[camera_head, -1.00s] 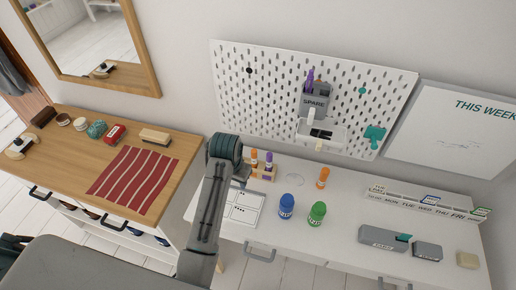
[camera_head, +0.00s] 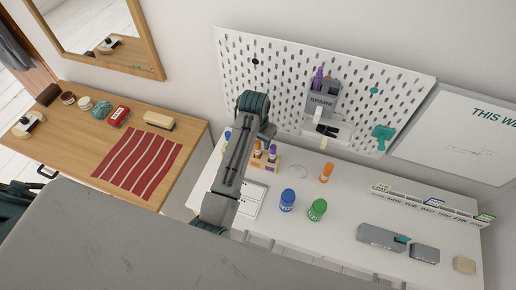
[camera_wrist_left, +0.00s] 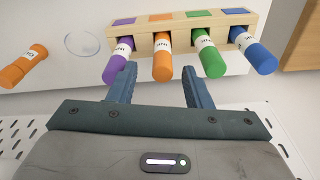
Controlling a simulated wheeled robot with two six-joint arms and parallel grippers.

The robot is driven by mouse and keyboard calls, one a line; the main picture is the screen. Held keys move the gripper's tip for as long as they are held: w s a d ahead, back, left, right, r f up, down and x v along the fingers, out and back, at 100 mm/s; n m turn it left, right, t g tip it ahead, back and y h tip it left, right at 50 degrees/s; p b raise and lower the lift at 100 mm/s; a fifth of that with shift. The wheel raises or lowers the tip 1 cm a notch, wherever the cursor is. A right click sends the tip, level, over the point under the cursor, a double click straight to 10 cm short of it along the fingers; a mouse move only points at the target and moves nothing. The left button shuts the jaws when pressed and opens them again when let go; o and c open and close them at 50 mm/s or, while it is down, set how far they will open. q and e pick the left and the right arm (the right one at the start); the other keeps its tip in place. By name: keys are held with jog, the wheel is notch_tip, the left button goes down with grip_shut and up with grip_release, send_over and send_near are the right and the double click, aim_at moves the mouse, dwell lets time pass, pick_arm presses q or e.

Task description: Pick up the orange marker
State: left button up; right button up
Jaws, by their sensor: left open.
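A wooden rack (camera_wrist_left: 225,19) holds purple, orange, green and blue markers in the left wrist view. The orange marker (camera_wrist_left: 162,62) sits second from the left, and its orange end lies between my finger lines. In the head view it stands in the rack (camera_head: 283,163), partly beside my arm. My left gripper (camera_wrist_left: 159,78) is open and empty, its fingertips near the purple marker (camera_wrist_left: 117,66) and green marker (camera_wrist_left: 210,60). Another orange marker (camera_head: 326,172) stands apart on the white desk; it shows at the left wrist view's edge (camera_wrist_left: 22,67). My right gripper is out of view.
A pegboard (camera_head: 240,70) with a SPARE cup (camera_head: 321,105) rises behind the desk. A clear round outline (camera_wrist_left: 83,43) lies beside the rack. A grey eraser box (camera_head: 380,237) is at right.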

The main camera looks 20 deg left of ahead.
aim_at(258, 146)
pick_arm(q)
notch_tip(258, 146, down, 3)
jog(key=shift+a+f+p, duration=0.1)
jog(key=shift+f+p, duration=0.1)
jog(key=shift+p, duration=0.4)
grip_shut()
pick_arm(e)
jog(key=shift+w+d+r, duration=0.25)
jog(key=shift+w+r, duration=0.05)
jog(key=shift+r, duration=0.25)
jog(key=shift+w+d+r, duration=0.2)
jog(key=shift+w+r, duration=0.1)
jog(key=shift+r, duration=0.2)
